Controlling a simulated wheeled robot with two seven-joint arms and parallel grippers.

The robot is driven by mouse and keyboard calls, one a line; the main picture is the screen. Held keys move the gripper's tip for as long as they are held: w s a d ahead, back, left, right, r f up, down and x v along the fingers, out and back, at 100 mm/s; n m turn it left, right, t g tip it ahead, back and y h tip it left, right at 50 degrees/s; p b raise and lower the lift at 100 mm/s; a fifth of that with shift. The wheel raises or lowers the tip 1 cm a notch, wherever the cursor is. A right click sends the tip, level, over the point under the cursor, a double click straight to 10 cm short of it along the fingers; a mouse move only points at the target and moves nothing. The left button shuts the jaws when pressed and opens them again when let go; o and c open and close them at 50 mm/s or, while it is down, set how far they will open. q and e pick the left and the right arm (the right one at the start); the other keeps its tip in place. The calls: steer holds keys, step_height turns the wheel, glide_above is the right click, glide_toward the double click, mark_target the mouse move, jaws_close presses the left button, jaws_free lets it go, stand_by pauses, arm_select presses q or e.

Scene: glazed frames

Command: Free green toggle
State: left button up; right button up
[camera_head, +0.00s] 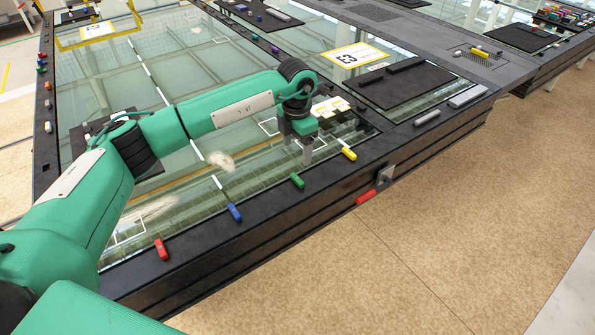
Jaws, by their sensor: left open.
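A green toggle (297,181) sits on the dark front rail (265,201) of the glazed frame, between a blue toggle (234,212) and a yellow toggle (349,153). My left gripper (307,160) points down just above and to the right of the green toggle in the picture, apart from it. It is open, with nothing visible between its fingers. The green toggle is in full view. My right gripper is not in view.
A red toggle (161,249) sits farther left on the rail. A red handle (366,197) sticks out from the rail's outer side. A black mat (405,88) lies on the glass at the back right. The tan floor (400,265) in front is clear.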

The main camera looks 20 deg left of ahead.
mark_target(297, 178)
arm_select(q)
step_height(297, 178, down, 10)
steer(key=p, duration=0.3)
steer(key=shift+r, duration=0.25)
steer(key=shift+f, duration=0.65)
steer(key=c, duration=1)
